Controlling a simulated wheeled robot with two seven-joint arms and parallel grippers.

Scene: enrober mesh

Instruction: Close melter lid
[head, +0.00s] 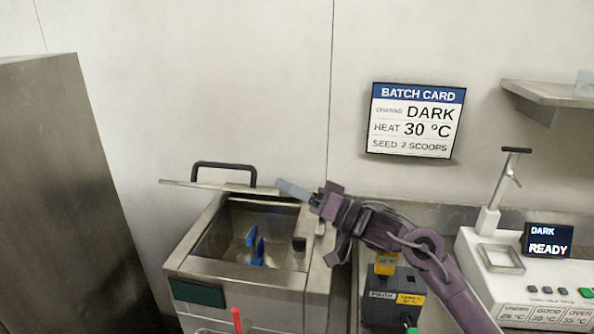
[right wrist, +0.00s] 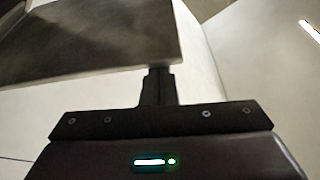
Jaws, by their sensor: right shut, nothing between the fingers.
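The melter (head: 240,290) is a steel box at the lower middle of the head view, with its basin uncovered in front. Its lid (head: 200,184) is a thin steel plate seen almost edge-on above the back of the basin, with a black bar handle (head: 224,166) on top. My right gripper (head: 282,185) is shut and empty, its tip at the right part of the lid. In the right wrist view, the fingers (right wrist: 158,72) point at the edge of a grey plate, likely the lid (right wrist: 90,38); contact is unclear. My left gripper is out of view.
Blue paddles (head: 254,246) stand inside the basin. Right of the melter is a dark control box (head: 380,310) with an orange top, then a white station (head: 500,262) with a screen. A tall steel cabinet (head: 60,190) stands at the left.

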